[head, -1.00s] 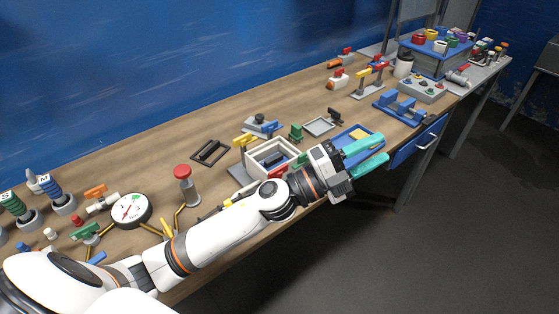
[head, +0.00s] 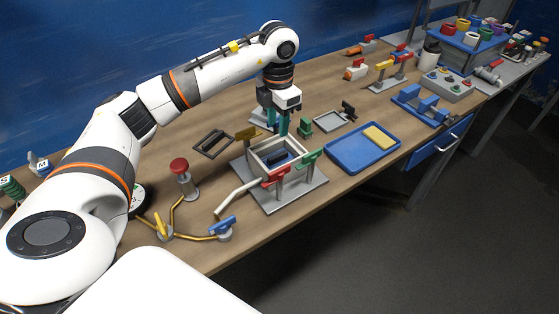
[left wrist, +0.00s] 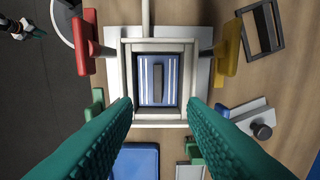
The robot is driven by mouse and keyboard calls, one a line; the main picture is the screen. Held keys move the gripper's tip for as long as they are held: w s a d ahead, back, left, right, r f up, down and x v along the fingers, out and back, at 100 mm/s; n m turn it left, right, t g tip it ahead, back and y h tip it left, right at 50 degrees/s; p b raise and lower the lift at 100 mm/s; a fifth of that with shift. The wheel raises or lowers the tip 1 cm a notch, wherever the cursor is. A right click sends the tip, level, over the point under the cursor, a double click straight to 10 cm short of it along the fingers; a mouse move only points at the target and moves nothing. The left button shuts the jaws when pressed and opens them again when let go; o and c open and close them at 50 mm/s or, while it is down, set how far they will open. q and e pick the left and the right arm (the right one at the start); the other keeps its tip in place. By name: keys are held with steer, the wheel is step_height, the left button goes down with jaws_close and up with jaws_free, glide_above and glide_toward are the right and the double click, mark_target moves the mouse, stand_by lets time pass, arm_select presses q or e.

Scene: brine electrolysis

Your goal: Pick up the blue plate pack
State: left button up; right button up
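The blue plate pack (left wrist: 148,82) sits inside a white open-topped box (left wrist: 158,122), with pale lines and a dark raised bar along its middle. In the head view the pack (head: 274,160) is partly hidden by the box (head: 262,165) walls. My left gripper (head: 278,130) points down from above, over the back part of the box. In the left wrist view its teal fingers (left wrist: 160,104) are open and empty, spread to either side of the box. The pack lies between and ahead of them, untouched. A small white and dark part with a teal tip, apparently my right gripper (left wrist: 36,32), shows far off; its fingers are unclear.
A blue tray (head: 345,158) with a yellow block (head: 379,137) lies to the right. A red-topped post (head: 180,168) stands to the left. A dark frame (head: 213,143) lies behind.

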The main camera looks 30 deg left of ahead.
arm_select(q)
steer(key=p, duration=0.1)
glide_above(278, 155)
step_height(278, 155, down, 5)
steer(key=shift+r, duration=0.1)
step_height(278, 155, down, 5)
steer(key=shift+s+p, duration=0.1)
steer(key=shift+p, duration=1.05)
steer(key=shift+f, duration=0.25)
jaws_close()
